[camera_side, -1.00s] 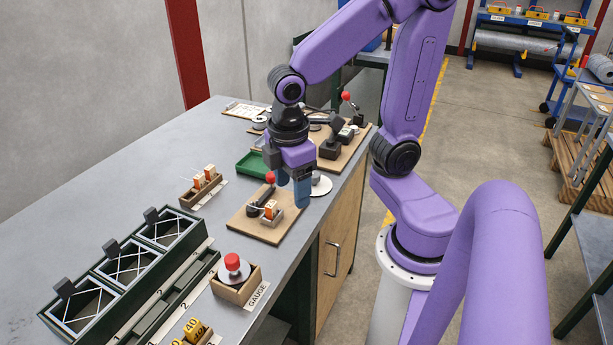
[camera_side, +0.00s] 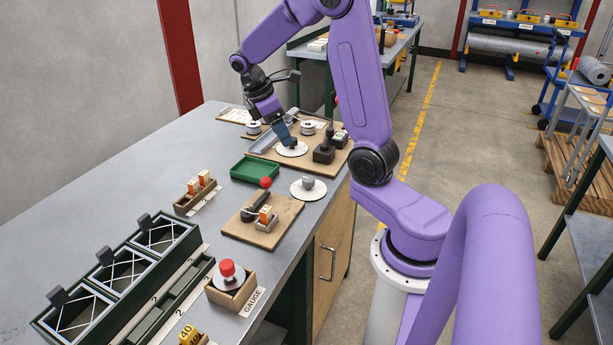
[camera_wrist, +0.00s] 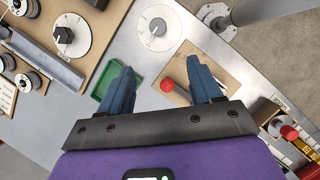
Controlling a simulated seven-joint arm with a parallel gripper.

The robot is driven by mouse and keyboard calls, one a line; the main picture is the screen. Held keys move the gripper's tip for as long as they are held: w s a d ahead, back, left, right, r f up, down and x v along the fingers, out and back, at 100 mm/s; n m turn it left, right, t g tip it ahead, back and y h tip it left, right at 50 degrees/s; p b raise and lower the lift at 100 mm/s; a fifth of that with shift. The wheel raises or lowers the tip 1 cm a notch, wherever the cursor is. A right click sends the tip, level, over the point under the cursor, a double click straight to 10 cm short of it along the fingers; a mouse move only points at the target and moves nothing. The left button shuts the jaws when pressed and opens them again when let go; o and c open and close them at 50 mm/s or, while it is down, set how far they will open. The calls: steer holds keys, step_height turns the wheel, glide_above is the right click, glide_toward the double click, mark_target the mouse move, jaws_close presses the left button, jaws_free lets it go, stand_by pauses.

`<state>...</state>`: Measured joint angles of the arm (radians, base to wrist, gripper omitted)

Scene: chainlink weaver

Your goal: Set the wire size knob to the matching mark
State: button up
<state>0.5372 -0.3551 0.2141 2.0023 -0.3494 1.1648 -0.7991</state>
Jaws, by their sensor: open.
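Two white dials show. One, with a dark knob (camera_wrist: 65,38), lies on the far wooden board; in the side view its disc (camera_side: 292,151) shows just below my fingers. The other, with a grey knob (camera_side: 308,182), lies on the bare bench nearer the front; it also shows at the top of the wrist view (camera_wrist: 157,27). I cannot tell which is the wire size knob, nor read the marks. My gripper (camera_side: 288,142) is open and empty, tilted, and looks to be above the far board. In the wrist view both fingers (camera_wrist: 160,66) are apart with nothing between them.
A green tray (camera_side: 254,170) sits beside the far board. A small board (camera_side: 280,230) bears a red-knobbed lever (camera_side: 265,183). A black block (camera_side: 324,154) and spools stand near the far dial. A gauge box (camera_side: 232,296) and green bins stand nearer.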

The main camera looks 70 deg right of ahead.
mark_target(308, 178)
steer(key=x, duration=1.7)
steer(key=shift+s+d+f, duration=0.2)
steer(key=shift+s+d, duration=0.05)
steer(key=shift+d, duration=0.25)
steer(key=c, duration=1)
